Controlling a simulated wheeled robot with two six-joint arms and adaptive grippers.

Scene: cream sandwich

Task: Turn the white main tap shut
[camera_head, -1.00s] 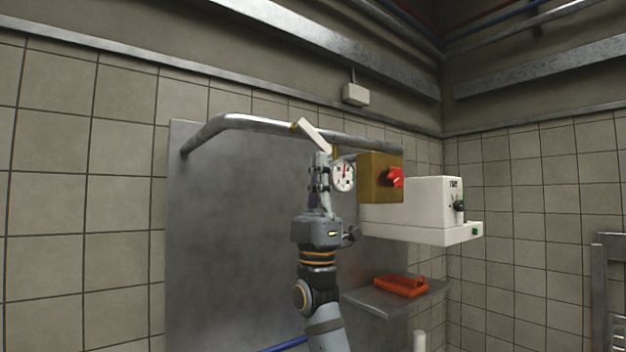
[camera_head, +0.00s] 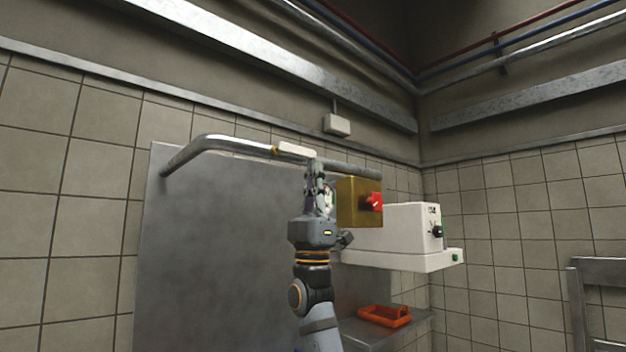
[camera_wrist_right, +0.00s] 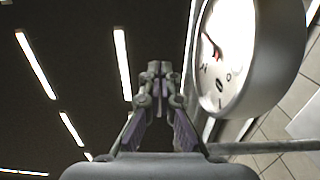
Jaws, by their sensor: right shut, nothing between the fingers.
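The white tap handle (camera_head: 296,150) is a flat lever on the grey metal pipe (camera_head: 225,144) in the head view. It lies nearly in line with the pipe, tilted slightly down to the right. My right gripper (camera_head: 314,164) points up, shut and empty, with its tips just below the handle's right end. I cannot tell whether they touch it. The right gripper (camera_wrist_right: 160,70) is also shut in the right wrist view, where the handle does not show. My left gripper is not in view.
A round gauge (camera_wrist_right: 233,60) is close to the right gripper, partly hidden in the head view. A brass-coloured box (camera_head: 350,203) with a red knob (camera_head: 371,202) and a white machine (camera_head: 408,226) stand to the right. An orange tray (camera_head: 385,315) lies on a shelf below.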

